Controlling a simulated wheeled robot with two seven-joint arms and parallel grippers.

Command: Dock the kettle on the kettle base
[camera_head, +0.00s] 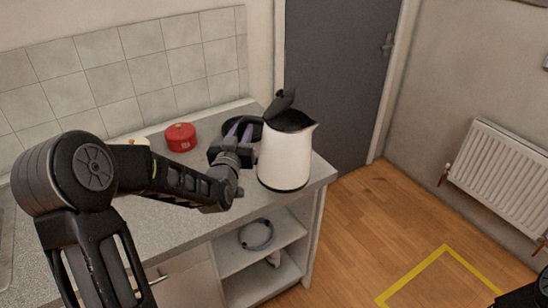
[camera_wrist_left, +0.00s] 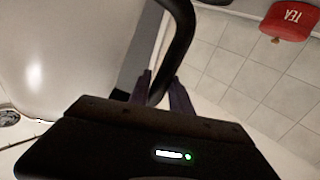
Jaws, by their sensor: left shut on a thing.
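The white kettle (camera_head: 285,158), with a black rim at its bottom and its dark lid tilted up, is upright over the right end of the counter. I cannot tell whether it touches the surface. Its white body (camera_wrist_left: 70,50) fills the left of the left wrist view. My left gripper (camera_head: 240,130) is shut on the black kettle handle (camera_wrist_left: 183,30), with purple fingers (camera_wrist_left: 158,92) on either side of it. I cannot make out the kettle base for certain; a dark shape behind the gripper is partly hidden. My right gripper's fingers are not in view.
A pale object sits behind my left arm. The wooden floor at right is clear.

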